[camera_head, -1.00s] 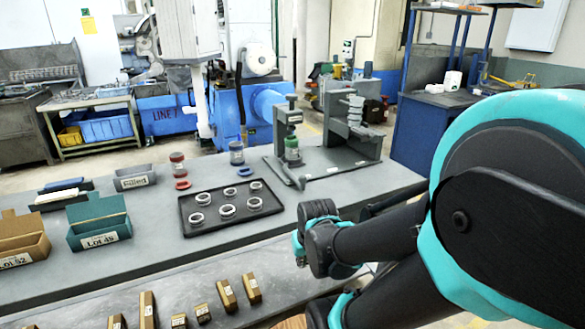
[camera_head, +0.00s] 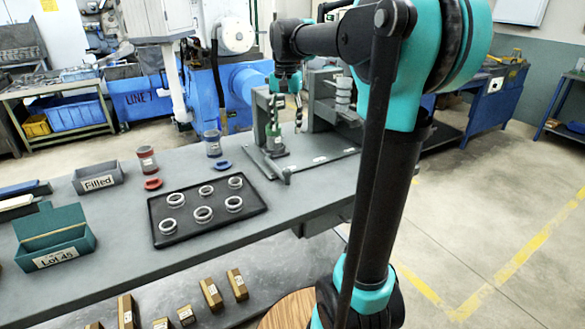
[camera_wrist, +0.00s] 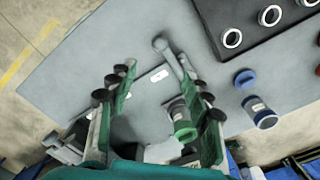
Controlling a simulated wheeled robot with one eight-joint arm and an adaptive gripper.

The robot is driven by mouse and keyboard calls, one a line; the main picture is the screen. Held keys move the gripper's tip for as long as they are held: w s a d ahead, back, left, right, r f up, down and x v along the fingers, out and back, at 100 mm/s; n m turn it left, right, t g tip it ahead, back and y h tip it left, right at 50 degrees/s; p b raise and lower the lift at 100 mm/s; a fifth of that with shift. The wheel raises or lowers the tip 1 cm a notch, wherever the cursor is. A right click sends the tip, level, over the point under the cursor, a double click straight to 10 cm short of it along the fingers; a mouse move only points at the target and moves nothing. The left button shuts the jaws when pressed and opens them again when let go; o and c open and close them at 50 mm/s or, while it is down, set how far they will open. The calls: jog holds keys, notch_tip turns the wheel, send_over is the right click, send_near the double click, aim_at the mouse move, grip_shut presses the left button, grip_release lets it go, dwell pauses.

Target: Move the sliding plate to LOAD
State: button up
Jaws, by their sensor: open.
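The ring grinder fixture is a dark grey base plate (camera_head: 335,162) with upright posts at the back right of the bench. White labels sit on it; I cannot read them. I cannot tell the sliding plate's outline from the base. A grey rod with a round knob (camera_head: 287,174) is at its front left; the knob also shows in the wrist view (camera_wrist: 160,43). A green-banded cylinder (camera_wrist: 182,120) stands by the right finger in the wrist view. My gripper (camera_head: 285,112) is open and empty above the fixture; in the wrist view its fingers (camera_wrist: 163,80) frame the plate.
A black tray (camera_head: 160,236) with several metal rings lies left of the fixture.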

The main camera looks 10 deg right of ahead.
aim_at(287, 168)
notch_tip(287, 168, down, 17)
jog(key=shift+f, duration=0.15)
dwell(0.4)
grip_shut()
dwell(0.3)
